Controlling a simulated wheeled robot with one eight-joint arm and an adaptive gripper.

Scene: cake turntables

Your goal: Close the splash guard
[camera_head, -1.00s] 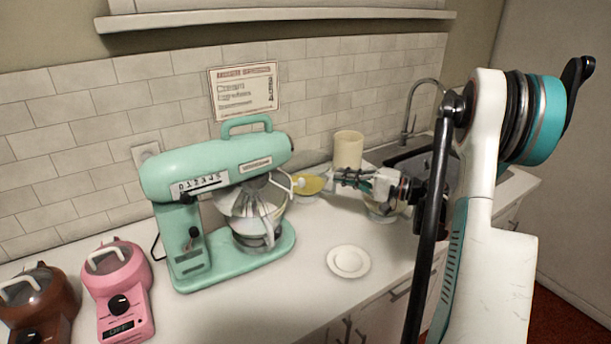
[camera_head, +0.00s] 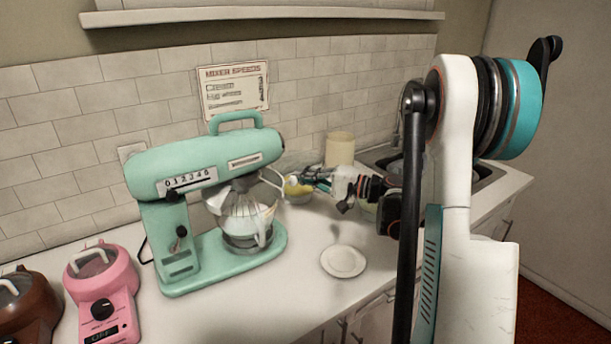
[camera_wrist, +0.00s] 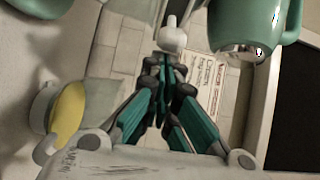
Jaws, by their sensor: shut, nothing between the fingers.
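The teal stand mixer (camera_head: 205,170) stands on the counter with its bowl (camera_head: 246,241) under the head. The splash guard (camera_head: 240,203) is a clear, pale shield around the top of the bowl. A thin pale arm (camera_head: 272,180) sticks out from its right side. My gripper (camera_head: 298,185) comes from the right, with its shut, empty fingers close to that arm. In the wrist view a white knob (camera_wrist: 172,38) lies just beyond my fingertips (camera_wrist: 166,62). I cannot tell whether they touch. The mixer head (camera_wrist: 255,22) is at upper right there.
A bowl with yellow contents (camera_head: 297,190) stands behind my gripper and also shows in the wrist view (camera_wrist: 68,108). A cream canister (camera_head: 340,149) is behind. A white plate (camera_head: 343,261) lies in front. Pink (camera_head: 103,293) and brown (camera_head: 30,305) appliances stand at left.

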